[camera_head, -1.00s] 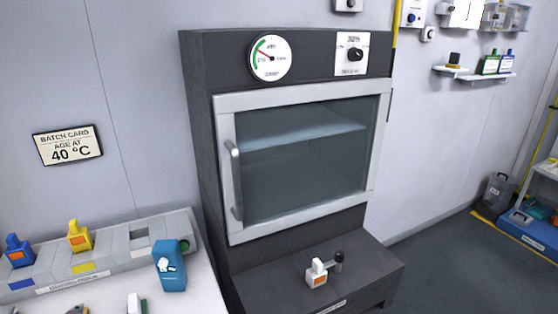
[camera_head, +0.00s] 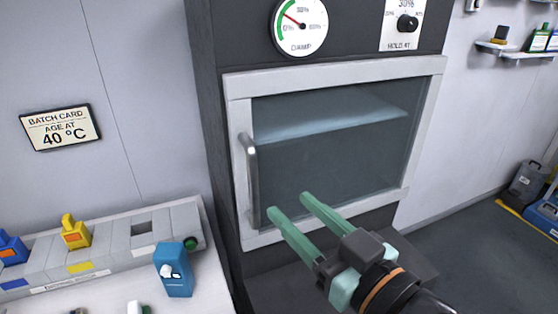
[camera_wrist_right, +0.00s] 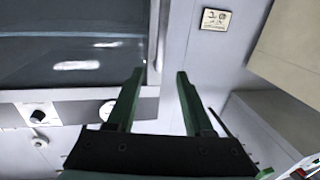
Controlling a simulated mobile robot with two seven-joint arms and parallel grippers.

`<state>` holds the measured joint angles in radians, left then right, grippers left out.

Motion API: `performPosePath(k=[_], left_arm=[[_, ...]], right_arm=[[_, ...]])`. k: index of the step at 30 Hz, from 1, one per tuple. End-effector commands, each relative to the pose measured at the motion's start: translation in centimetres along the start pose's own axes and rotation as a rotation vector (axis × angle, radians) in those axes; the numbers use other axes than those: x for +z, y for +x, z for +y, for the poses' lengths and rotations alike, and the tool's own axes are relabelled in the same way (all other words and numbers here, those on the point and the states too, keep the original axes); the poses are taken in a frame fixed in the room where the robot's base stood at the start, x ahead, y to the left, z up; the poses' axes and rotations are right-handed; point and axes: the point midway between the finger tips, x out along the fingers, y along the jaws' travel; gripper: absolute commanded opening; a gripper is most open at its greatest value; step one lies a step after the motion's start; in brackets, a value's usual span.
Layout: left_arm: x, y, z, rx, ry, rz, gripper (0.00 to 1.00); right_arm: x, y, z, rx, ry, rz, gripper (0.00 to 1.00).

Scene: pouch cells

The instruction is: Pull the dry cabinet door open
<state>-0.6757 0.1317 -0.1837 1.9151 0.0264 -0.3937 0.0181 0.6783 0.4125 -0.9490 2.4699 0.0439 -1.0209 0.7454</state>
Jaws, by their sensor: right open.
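The dry cabinet (camera_head: 225,180) stands ahead with its white-framed glass door (camera_head: 330,135) shut. A grey vertical bar handle (camera_head: 252,180) runs along the door's left side. My right gripper (camera_head: 288,204) is open and empty, its green fingers in front of the lower part of the door, to the right of the handle. In the right wrist view the gripper (camera_wrist_right: 155,76) shows its two fingers apart, with the door's frame and handle edge (camera_wrist_right: 158,40) beyond them near the left finger. I cannot tell the exact gap to the handle. My left gripper is not in view.
A dial gauge (camera_head: 299,26) and a knob (camera_head: 407,24) sit above the door. A bench at left holds a rack (camera_head: 110,253) with yellow and blue items and a blue device (camera_head: 174,270). A batch card (camera_head: 60,127) hangs on the wall. A dark ledge (camera_head: 270,285) juts below the door.

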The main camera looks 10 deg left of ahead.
Motion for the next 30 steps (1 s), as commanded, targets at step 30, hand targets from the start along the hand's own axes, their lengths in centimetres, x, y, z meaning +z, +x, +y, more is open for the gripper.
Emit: performPosePath(k=[30], left_arm=[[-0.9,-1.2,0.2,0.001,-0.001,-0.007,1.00]], right_arm=[[-0.1,12.4,-0.1,0.000,-0.003,0.001,0.52]])
